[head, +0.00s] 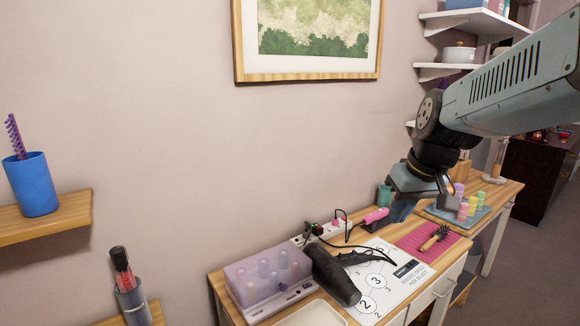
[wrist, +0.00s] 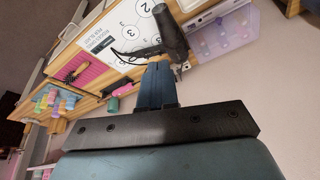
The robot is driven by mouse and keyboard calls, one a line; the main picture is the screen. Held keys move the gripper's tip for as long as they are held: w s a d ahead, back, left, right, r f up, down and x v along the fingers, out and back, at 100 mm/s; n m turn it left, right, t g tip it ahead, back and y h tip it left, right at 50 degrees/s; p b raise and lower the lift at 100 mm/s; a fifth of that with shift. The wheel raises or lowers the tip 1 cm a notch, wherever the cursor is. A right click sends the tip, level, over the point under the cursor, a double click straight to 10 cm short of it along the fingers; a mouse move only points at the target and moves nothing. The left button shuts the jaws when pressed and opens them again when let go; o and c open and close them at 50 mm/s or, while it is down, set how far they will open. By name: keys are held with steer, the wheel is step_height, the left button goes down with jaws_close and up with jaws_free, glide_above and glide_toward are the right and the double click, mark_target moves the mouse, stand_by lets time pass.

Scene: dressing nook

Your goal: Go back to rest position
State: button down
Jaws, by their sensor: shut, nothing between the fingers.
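My arm reaches in from the right edge of the head view, over the wooden dressing table (head: 452,272). My gripper (head: 401,211) points down above the back of the table, and its blue fingers are shut and empty. In the wrist view the shut fingers (wrist: 157,84) show at the centre, with the tabletop items beyond them. A black hair dryer (head: 334,277) lies in front and to the left of the gripper. It lies partly over a white numbered sheet (head: 408,272) and also shows in the wrist view (wrist: 170,32).
A translucent purple box (head: 240,285) of rollers stands left of the dryer. A white power strip (head: 327,232), a pink tool (head: 376,215) and a brush (head: 436,238) on a pink mat (head: 413,240) lie near the gripper. Colourful rollers (head: 472,206) stand on the right. The wall is close behind.

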steer(key=s+d+r+m+t+h, duration=0.1)
steer(key=s+r+m, duration=0.1)
steer(key=s, duration=0.7)
steer(key=shift+s+d+r+m+t, duration=0.2)
steer(key=shift+d+m+t, duration=0.1)
steer(key=shift+d+t, duration=0.1)
steer(key=shift+f, duration=0.1)
steer(key=shift+r, duration=0.3)
steer(key=shift+a, duration=0.1)
stand_by(0.9)
